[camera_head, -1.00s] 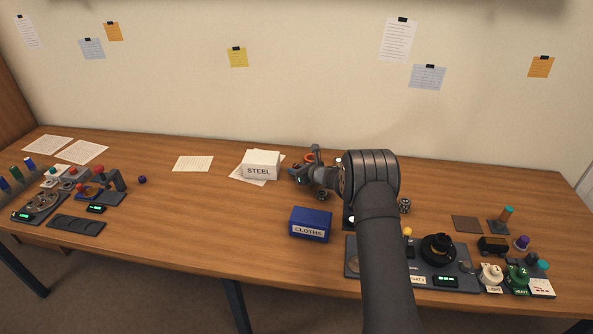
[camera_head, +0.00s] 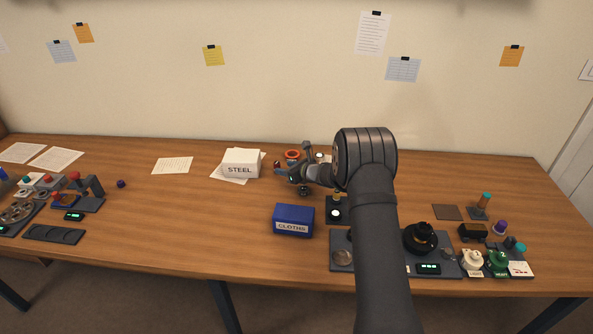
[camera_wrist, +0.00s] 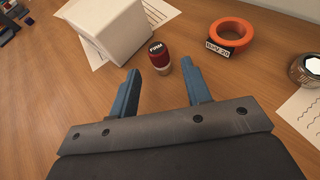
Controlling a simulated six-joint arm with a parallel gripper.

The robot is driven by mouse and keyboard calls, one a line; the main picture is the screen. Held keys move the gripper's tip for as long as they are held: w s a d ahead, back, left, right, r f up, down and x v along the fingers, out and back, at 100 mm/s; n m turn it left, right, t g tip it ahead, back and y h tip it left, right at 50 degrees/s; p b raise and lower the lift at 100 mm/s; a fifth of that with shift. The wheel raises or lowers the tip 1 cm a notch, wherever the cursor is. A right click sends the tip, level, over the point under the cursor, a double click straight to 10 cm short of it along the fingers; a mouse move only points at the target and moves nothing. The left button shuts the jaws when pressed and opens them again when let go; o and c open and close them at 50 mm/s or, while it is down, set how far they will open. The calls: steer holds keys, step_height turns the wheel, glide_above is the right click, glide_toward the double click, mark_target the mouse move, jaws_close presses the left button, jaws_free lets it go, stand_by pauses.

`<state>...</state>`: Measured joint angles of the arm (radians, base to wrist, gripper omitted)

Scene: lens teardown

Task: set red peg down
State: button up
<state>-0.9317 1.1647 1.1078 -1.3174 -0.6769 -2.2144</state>
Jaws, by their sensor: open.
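The red peg (camera_wrist: 159,56) stands upright on the wooden table in the wrist view. It has a dark top with white lettering, a red band and a pale lower part. My gripper (camera_wrist: 160,82) is open, with its two blue fingers spread. The peg stands just beyond the fingertips, between their lines, and neither finger touches it. In the head view my gripper (camera_head: 290,172) is low over the table behind the blue box, and a small red spot beside it looks like the peg (camera_head: 277,164).
A white STEEL box (camera_head: 241,163) stands on papers left of the peg. An orange tape roll (camera_wrist: 232,36) lies to its right, with a metal-rimmed jar (camera_wrist: 306,70) farther right. A blue CLOTHS box (camera_head: 293,221) stands nearer the front. Table left of the STEEL box is mostly clear.

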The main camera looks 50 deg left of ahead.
mark_target(277, 163)
steer(key=v, duration=0.6)
steer(key=shift+d+r, duration=0.1)
steer(key=shift+d, duration=0.1)
steer(key=x, duration=1.2)
steer(key=shift+a, duration=0.1)
steer(key=shift+r, duration=1.35)
steer(key=shift+f, duration=0.15)
